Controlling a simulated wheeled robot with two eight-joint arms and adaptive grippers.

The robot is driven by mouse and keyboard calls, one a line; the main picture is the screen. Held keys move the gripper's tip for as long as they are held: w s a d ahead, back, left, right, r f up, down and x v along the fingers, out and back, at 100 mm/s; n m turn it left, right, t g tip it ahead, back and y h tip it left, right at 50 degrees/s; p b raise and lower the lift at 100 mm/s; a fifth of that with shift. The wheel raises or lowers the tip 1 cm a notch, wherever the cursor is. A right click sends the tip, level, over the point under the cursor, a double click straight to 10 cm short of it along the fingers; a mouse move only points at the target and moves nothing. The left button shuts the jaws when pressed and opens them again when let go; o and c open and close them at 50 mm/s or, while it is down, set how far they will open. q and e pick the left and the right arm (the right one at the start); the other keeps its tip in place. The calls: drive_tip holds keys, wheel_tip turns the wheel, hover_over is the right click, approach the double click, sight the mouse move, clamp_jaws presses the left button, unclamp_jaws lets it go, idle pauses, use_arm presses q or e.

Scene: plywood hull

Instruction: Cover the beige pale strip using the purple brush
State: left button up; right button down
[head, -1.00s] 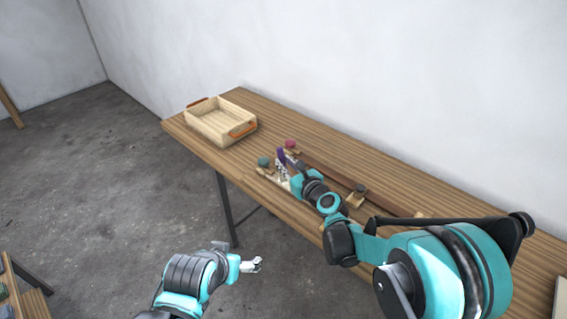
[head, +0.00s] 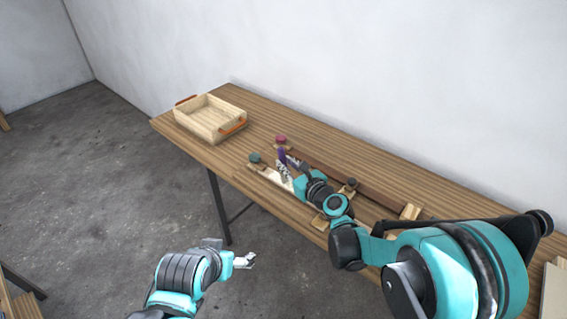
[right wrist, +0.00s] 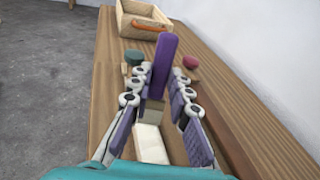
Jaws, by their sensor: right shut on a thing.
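The purple brush (head: 282,155) is in my right gripper (head: 284,168), which is shut on it above the workpiece on the table. In the right wrist view the brush's purple handle (right wrist: 162,60) leans up between the fingers, and its grey-tan head (right wrist: 153,112) points down over the pale strip. The beige pale strip (right wrist: 150,143) lies under the brush and between the fingers; I cannot tell whether the head touches it. In the head view the pale strip (head: 270,176) is partly hidden by my right gripper. My left gripper (head: 249,260) is open and empty over the floor, in front of the table.
A green knob (head: 255,158) and a red knob (head: 281,140) stand near the strip's far end. A dark brown bar (head: 350,180) runs along the table behind my right arm. A wooden tray (head: 209,119) with orange handles stands at the far left; the tabletop around it is clear.

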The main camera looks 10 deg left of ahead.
drive_tip(key=shift+s+d, duration=0.15)
drive_tip(key=shift+d, duration=0.15)
drive_tip(key=shift+s+d, duration=0.6)
drive_tip(key=shift+d, duration=0.3)
drive_tip(key=shift+s+d, duration=0.6)
drive_tip(key=shift+d, duration=0.25)
drive_tip(key=shift+d, duration=0.1)
drive_tip(key=shift+s+d, duration=0.6)
drive_tip(key=shift+d, duration=0.2)
drive_tip(key=shift+d, duration=0.1)
drive_tip(key=shift+s+d, duration=0.65)
drive_tip(key=shift+d, duration=0.2)
drive_tip(key=shift+s+d, duration=0.6)
drive_tip(key=shift+d, duration=0.25)
drive_tip(key=shift+s+d, duration=0.6)
drive_tip(key=shift+d, duration=0.35)
